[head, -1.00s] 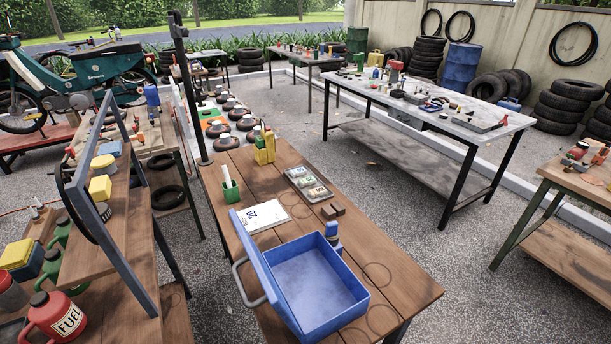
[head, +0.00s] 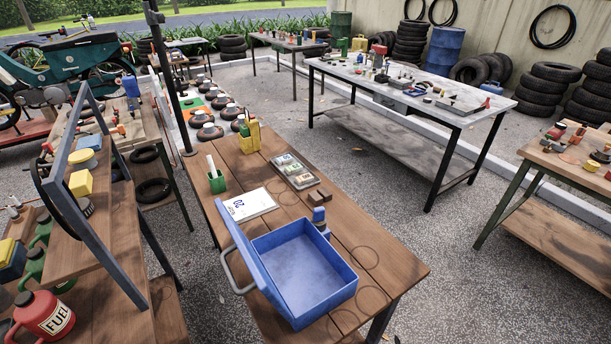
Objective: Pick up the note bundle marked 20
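A grey tray (head: 309,185) lies on the near wooden table, behind the open blue cash box (head: 335,300). It holds small note bundles in a row: a far one (head: 285,160), a middle one (head: 292,168) and a near one (head: 302,180). The bundles look pale with greenish and yellowish tones. Their numbers are too small to read for certain. A white sheet or pad (head: 249,205) with a large blue "20", turned sideways, lies left of the tray. Neither of my grippers is in view.
The wooden table (head: 390,262) also carries a green cup with a white roll (head: 216,183), a yellow container (head: 249,140), small dark blocks (head: 320,196) and a blue item (head: 319,217) behind the box. A shelf rack (head: 105,215) stands left. A grey-topped table (head: 400,92) stands beyond.

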